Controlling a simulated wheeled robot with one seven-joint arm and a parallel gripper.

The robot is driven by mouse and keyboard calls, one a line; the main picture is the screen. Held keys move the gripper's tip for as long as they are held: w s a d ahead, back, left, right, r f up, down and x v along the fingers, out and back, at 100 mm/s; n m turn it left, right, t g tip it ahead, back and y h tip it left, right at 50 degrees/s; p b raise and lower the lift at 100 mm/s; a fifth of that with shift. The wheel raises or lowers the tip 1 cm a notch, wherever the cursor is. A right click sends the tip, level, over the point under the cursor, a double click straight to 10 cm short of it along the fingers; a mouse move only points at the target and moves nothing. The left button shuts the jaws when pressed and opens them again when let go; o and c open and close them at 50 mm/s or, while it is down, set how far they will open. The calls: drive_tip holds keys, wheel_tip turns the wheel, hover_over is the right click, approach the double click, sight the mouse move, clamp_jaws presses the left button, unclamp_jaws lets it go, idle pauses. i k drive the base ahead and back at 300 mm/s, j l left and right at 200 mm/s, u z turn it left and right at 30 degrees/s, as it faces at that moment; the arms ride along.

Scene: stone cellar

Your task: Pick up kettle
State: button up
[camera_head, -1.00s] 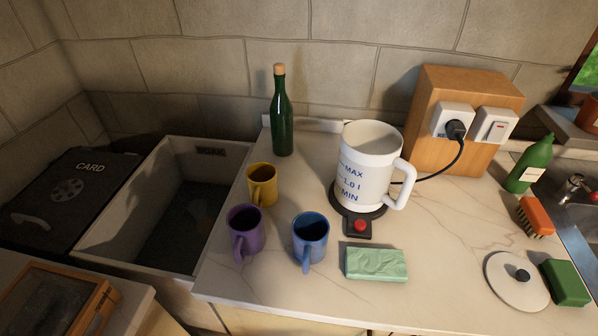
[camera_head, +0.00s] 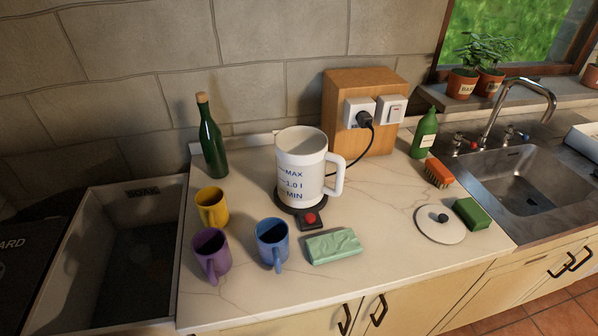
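The kettle (camera_head: 302,168) is a white, open-topped jug with blue level marks such as MAX, 1.0 l and MIN. It stands upright on a black base (camera_head: 283,207) with a red button (camera_head: 310,219) at the front. Its white handle (camera_head: 335,174) points to the right. A round white lid (camera_head: 432,229) with a dark knob lies apart from it on the counter at the right. My gripper is not in view.
Yellow (camera_head: 212,207), purple (camera_head: 210,255) and blue (camera_head: 272,244) mugs stand left and front of the kettle. A green cloth (camera_head: 333,247) lies in front. A dark bottle (camera_head: 212,143) stands behind left; a wooden socket box (camera_head: 358,86) stands behind right. A metal sink (camera_head: 530,180) is at right.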

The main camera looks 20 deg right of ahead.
sight(301, 153)
drive_tip(key=z, duration=1.3)
drive_tip(key=l+u, duration=0.15)
drive_tip(key=u, duration=0.85)
drive_tip(key=j+u, duration=0.15)
drive_tip(key=u, duration=0.15)
drive_tip(key=i+l, duration=0.15)
drive_tip(key=l, duration=0.2)
drive_tip(key=i+l+z, duration=0.1)
drive_tip(key=l, duration=0.25)
drive_tip(key=i+l, duration=0.15)
drive_tip(key=l, duration=0.2)
drive_tip(key=i+l+z, duration=0.1)
drive_tip(key=l, duration=0.25)
drive_tip(key=i, duration=0.05)
